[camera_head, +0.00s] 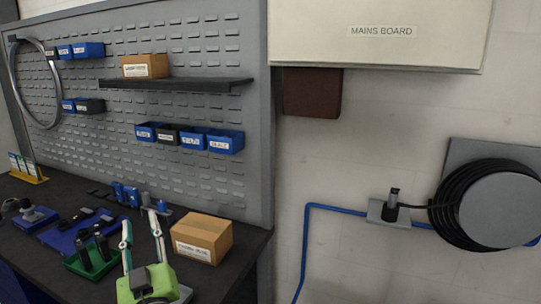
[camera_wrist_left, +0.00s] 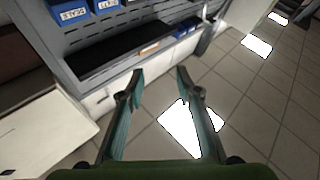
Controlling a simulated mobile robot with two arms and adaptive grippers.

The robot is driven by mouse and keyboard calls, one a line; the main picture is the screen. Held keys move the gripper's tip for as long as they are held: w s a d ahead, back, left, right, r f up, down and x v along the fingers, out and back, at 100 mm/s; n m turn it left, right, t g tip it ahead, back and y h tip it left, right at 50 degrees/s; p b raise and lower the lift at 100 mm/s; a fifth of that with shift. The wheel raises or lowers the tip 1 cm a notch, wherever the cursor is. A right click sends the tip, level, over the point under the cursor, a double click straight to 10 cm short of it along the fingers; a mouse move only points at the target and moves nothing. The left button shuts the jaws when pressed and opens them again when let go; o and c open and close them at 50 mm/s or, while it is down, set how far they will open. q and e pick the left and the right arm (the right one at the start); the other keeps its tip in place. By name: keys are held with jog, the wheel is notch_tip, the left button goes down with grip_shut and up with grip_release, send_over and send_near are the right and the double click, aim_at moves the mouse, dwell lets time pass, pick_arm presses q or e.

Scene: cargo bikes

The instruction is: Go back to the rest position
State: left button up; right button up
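My left gripper (camera_head: 139,218) comes up from the bottom of the head view, with a green body and two pale teal fingers. It shows in front of the dark workbench (camera_head: 258,245), left of a cardboard box (camera_head: 202,238). The left wrist view shows the same fingers (camera_wrist_left: 160,75) spread apart with nothing between them; the tiled floor and a bench front show beyond. The gripper is open and empty. My right gripper is in neither view.
Tools, a green tray (camera_head: 92,262) and small blue items crowd the bench left of my gripper. A pegboard (camera_head: 200,100) with blue bins and a shelf (camera_head: 178,84) stands behind. A cable reel (camera_head: 497,208) and mains board (camera_head: 380,38) are on the right wall.

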pick_arm(q)
jog(key=s+d+f+m+t+h, duration=0.1)
jog(key=s+d+m+h, duration=0.2)
jog(key=d+m+h, duration=0.4)
jog(key=s+d+f+m+h, duration=0.1)
jog(key=s+d+m+h, duration=0.1)
jog(key=d+m+h, duration=0.5)
jog(key=s+d+f+g+h, duration=0.1)
jog(key=s+d+f+g, duration=0.2)
jog(key=f, duration=0.3)
jog(key=s+d+f+m+g+h, duration=0.1)
jog(key=s+d+f+g+h, duration=0.15)
jog(key=f, duration=0.25)
jog(key=s+d+f+g+h, duration=0.1)
jog(key=s+d+f+g, duration=0.15)
jog(key=f, duration=0.35)
jog(key=s+a+f+n+g+y, duration=0.3)
jog(key=s+a+f+g+y, duration=0.15)
jog(key=s+a+f, duration=0.45)
jog(key=s+a+f+n+g+y, duration=0.2)
jog(key=s+a+f+g+y, duration=0.4)
jog(key=s, duration=0.6)
notch_tip(320, 180, down, 27)
jog(key=s+h, duration=0.1)
jog(key=h, duration=0.1)
jog(key=s+a+f+g, duration=0.2)
jog(key=s+f, duration=1.4)
jog(key=s, duration=0.1)
jog(key=shift+f, duration=0.2)
